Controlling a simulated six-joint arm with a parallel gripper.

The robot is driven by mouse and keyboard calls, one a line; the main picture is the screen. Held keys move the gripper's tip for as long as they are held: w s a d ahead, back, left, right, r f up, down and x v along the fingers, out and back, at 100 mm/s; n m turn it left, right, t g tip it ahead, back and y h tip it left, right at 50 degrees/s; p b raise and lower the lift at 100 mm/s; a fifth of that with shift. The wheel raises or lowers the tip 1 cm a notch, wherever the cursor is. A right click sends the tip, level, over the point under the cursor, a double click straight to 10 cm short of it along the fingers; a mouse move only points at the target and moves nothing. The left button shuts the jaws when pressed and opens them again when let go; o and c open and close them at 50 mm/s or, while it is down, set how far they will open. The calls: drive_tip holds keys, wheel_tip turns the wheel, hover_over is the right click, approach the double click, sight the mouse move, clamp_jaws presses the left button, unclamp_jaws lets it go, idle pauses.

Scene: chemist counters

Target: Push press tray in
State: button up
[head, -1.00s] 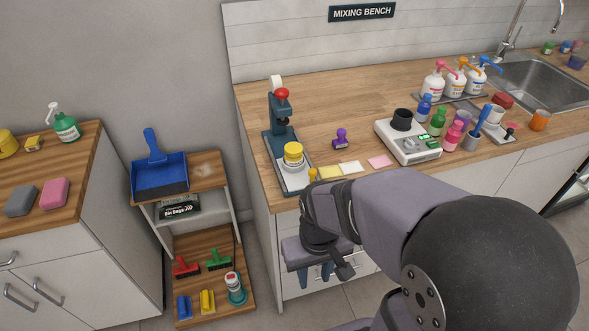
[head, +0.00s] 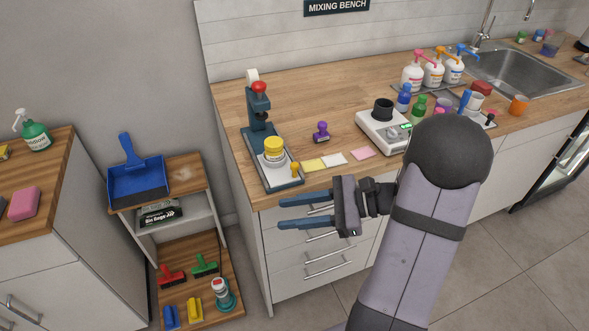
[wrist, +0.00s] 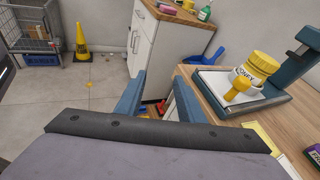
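A dark teal press (head: 257,112) with a red knob stands at the left end of the mixing bench. Its tray (head: 283,180), with a white top, extends toward the bench's front edge. A white jar with a yellow lid (head: 274,148) sits on the tray, and a small yellow knob (head: 295,169) stands at its front. In the wrist view the tray (wrist: 212,82), jar (wrist: 256,68) and yellow knob (wrist: 234,98) are at the right. My gripper (head: 282,214) is open and empty, fingers pointing left, in front of the bench and apart from the tray.
Yellow, white and pink notes (head: 334,158) and a purple stamp (head: 321,132) lie right of the press. A scale (head: 378,131) is further right. Drawers with handles (head: 322,237) are behind my gripper. A low shelf with a blue dustpan (head: 137,175) stands left.

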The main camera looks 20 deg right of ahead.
sight(294, 164)
drive_tip(key=w+d+r+m+t, duration=0.2)
drive_tip(key=d+m+t, duration=0.1)
drive_tip(key=d, duration=0.2)
drive_tip(key=w+d+r+m+t, duration=0.3)
drive_tip(key=d+t, duration=0.1)
drive_tip(key=shift+f+p+x, duration=0.2)
drive_tip(key=shift+p+x, duration=0.35)
drive_tip(key=shift+x, duration=1.1)
drive_tip(key=shift+f+p+x, duration=0.15)
drive_tip(key=shift+p+x, duration=0.35)
drive_tip(key=shift+x, duration=1.2)
drive_tip(key=shift+a, duration=0.1)
clamp_jaws()
